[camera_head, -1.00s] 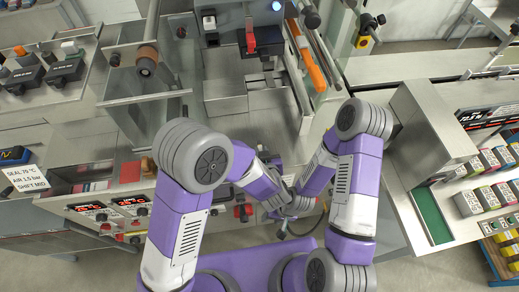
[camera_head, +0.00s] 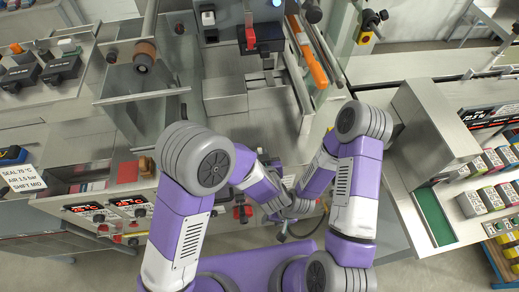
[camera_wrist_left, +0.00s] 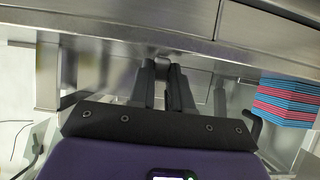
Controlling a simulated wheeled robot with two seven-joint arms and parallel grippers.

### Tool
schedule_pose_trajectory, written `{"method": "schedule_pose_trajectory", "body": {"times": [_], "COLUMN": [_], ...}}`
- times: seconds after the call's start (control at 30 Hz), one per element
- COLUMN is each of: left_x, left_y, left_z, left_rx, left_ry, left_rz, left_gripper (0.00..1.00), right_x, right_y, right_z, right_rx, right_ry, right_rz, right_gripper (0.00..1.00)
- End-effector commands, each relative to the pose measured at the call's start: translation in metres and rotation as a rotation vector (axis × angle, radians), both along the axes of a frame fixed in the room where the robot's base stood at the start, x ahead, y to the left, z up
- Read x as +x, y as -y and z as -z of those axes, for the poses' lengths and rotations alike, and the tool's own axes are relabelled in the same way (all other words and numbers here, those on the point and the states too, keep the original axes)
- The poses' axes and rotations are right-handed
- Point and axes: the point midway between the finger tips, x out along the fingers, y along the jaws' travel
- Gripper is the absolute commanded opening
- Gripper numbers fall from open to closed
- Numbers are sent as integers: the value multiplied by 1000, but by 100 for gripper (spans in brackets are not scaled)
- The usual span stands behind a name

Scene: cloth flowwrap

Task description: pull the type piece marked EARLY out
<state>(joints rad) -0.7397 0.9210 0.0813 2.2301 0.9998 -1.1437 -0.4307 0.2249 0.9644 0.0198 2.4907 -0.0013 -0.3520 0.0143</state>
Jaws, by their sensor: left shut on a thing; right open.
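My left gripper (camera_wrist_left: 163,68) shows in the left wrist view, its two dark fingers close together beside bare metal. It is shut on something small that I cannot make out. No piece with a readable EARLY mark shows in any view, so I cannot tell whether the held thing is that type piece. In the head view both forearms cross low in the middle, in front of the machine. My right gripper (camera_head: 289,208) is by this crossing; it is open, but its fingertips are hard to tell apart from the links.
A metal machine with clear panels stands ahead, with a black and red unit (camera_head: 262,37) and an orange bar (camera_head: 313,63). A label card (camera_head: 20,180) and red displays (camera_head: 105,206) are at left. In the left wrist view a striped blue and red stack (camera_wrist_left: 287,98) stands at right.

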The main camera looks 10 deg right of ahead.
Motion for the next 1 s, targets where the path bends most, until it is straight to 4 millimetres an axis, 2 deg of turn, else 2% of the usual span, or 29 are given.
{"method": "schedule_pose_trajectory", "body": {"times": [0.17,0.2,0.37,0.7,1.0], "left_x": [0,0,0,-4,-45], "left_y": [0,0,0,1,2], "left_z": [-1,-1,0,-3,-27], "left_rx": [0,0,0,0,-1], "left_ry": [0,0,0,0,2], "left_rz": [0,0,0,2,5], "left_gripper": [0,24,48,48,48], "right_x": [0,0,0,0,0], "right_y": [0,0,0,0,0], "right_z": [0,0,0,-1,-4], "right_rx": [0,0,0,0,0], "right_ry": [0,0,0,0,0], "right_rz": [0,0,0,0,0], "right_gripper": [43,43,43,43,43]}}
